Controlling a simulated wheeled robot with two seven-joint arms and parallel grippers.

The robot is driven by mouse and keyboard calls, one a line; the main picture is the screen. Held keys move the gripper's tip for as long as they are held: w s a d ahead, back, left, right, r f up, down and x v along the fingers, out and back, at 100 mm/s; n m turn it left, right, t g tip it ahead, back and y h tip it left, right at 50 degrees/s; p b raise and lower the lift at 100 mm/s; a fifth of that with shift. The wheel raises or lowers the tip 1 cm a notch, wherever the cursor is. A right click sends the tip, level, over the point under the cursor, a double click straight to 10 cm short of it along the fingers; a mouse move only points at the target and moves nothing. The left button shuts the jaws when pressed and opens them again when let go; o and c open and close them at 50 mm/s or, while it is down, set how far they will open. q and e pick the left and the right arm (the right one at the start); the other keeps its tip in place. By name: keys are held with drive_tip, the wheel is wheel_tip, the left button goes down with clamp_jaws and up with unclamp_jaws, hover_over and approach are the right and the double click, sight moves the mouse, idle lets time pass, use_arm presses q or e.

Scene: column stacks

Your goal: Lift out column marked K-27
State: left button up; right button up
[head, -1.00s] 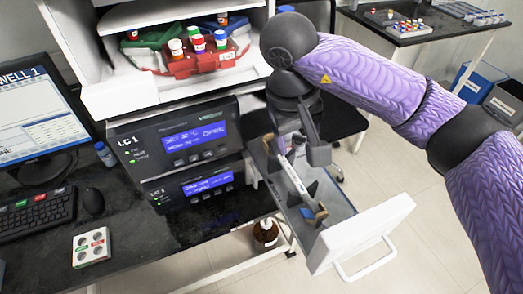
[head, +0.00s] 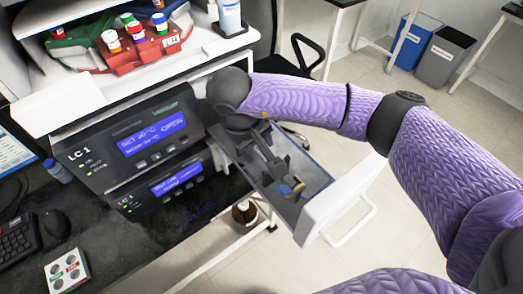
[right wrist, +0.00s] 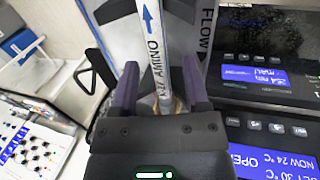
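The column marked K-27 AMINO (right wrist: 152,50) is a pale tube with a blue arrow, seen in the right wrist view. It lies in the open drawer (head: 322,207) of the LC 1 unit. In the head view my gripper hides most of it, and a tan end piece (head: 298,187) shows past the fingers. My right gripper (head: 275,170) is low inside the drawer. In the right wrist view the fingers of the right gripper (right wrist: 160,75) stand on both sides of the column, with visible gaps. My left gripper is out of view.
The LC 1 unit (head: 115,150) with lit displays stands left of the drawer. A shelf above holds a red rack (head: 145,52) of capped bottles. A brown bottle (head: 244,211) stands below. A white block with round wells (head: 67,270) lies on the bench.

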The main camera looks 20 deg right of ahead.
clamp_jaws()
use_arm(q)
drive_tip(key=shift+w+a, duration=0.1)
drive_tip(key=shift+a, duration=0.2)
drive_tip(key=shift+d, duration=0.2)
